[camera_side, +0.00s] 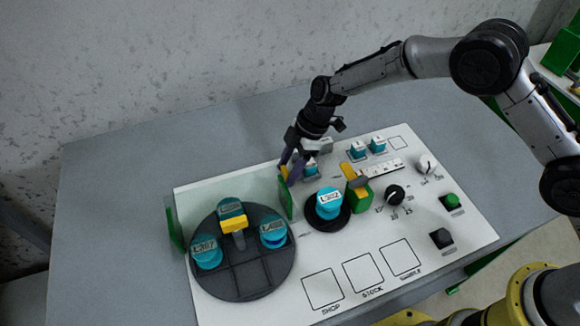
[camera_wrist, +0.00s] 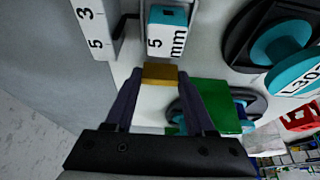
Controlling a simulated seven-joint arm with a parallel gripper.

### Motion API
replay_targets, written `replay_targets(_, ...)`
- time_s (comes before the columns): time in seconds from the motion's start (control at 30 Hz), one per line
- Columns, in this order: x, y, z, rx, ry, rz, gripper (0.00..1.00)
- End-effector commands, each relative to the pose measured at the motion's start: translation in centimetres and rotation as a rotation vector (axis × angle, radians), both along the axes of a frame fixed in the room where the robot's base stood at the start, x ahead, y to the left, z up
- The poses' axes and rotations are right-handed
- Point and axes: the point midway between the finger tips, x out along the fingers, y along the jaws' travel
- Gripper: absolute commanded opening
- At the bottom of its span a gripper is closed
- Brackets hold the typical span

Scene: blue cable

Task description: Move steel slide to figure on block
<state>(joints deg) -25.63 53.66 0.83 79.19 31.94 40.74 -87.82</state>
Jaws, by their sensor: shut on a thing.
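My gripper (camera_wrist: 160,76) is shut on a small yellow block (camera_wrist: 160,74), with a finger on each side. In the side view my gripper (camera_side: 287,172) is at the panel's back edge, beside the green end of a clear guard. A teal block (camera_wrist: 167,33) with a white face reading "5 mm" stands just beyond the yellow block. It also shows in the side view (camera_side: 311,169), partly behind my gripper. A white scale (camera_wrist: 96,28) with figures 3 and 5 is left of it. I cannot tell which part is the steel slide; my gripper hides some of this area.
A dark round tray (camera_side: 245,285) holds teal spools at front left. A spool marked L302 (camera_side: 329,203) stands on a dark disc. A green block (camera_side: 359,194) with a yellow top is right of it. Knobs, buttons and two teal blocks (camera_side: 368,147) lie further right. Marked front squares are empty.

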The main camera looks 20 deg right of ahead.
Motion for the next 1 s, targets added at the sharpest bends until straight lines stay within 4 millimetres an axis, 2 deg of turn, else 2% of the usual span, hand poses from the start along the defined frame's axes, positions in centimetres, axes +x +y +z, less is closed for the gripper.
replay_targets(0.1, 0.04, 1.11, 0.08, 0.001, -0.002, 0.000, 0.00)
replay_targets(0.37, 0.02, 1.44, 0.10, 0.003, -0.003, -0.001, 0.00)
replay_targets(0.4, 0.02, 1.47, 0.10, 0.004, -0.003, -0.001, 0.60)
replay_targets(0.53, 0.00, 1.40, 0.08, 0.002, -0.002, -0.001, 0.83)
replay_targets(1.0, -0.29, 0.66, -0.18, -0.005, 0.010, 0.003, 0.85)
